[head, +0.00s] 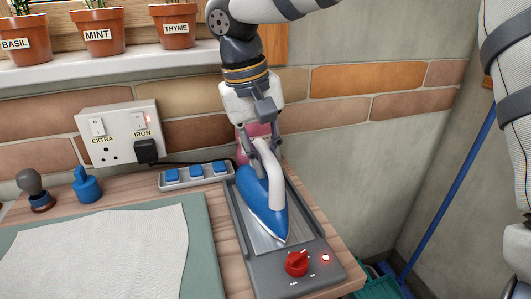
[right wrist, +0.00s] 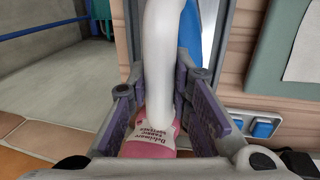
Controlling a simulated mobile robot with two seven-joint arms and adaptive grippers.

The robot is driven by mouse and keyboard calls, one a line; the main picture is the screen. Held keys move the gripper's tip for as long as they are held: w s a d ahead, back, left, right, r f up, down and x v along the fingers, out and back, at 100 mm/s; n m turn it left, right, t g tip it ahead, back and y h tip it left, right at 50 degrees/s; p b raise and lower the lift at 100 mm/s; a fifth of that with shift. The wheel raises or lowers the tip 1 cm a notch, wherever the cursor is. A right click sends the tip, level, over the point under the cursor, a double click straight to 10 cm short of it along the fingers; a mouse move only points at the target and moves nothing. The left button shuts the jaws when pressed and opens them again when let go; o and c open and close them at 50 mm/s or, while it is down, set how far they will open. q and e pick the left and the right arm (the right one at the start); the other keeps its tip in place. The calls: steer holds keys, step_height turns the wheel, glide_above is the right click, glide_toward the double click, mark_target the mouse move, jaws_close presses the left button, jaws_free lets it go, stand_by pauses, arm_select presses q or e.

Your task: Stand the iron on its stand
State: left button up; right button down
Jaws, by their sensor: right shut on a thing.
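The iron (head: 260,200) has a blue body and a white handle. In the head view it is over the metal plate of the grey stand (head: 238,225), its nose toward the front. It looks flat on the plate, but I cannot tell whether its sole touches everywhere. My right gripper (head: 265,147) is shut on the rear of the handle. In the right wrist view the white handle (right wrist: 163,50) runs between the fingers of my right gripper (right wrist: 167,85). My left gripper is not in view.
A pink bottle (right wrist: 150,138) stands behind the iron, close to the gripper. A strip with blue switches (head: 195,175) lies left of the stand. A plug (head: 146,150) sits in the wall socket marked IRON.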

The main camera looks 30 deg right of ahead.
steer(key=c, duration=1.4)
jaws_free()
steer(key=shift+r, duration=0.1)
steer(key=shift+o, duration=0.2)
step_height(320, 180, up, 12)
steer(key=a, duration=0.2)
steer(key=shift+w+a, duration=0.15)
steer(key=shift+w, duration=0.1)
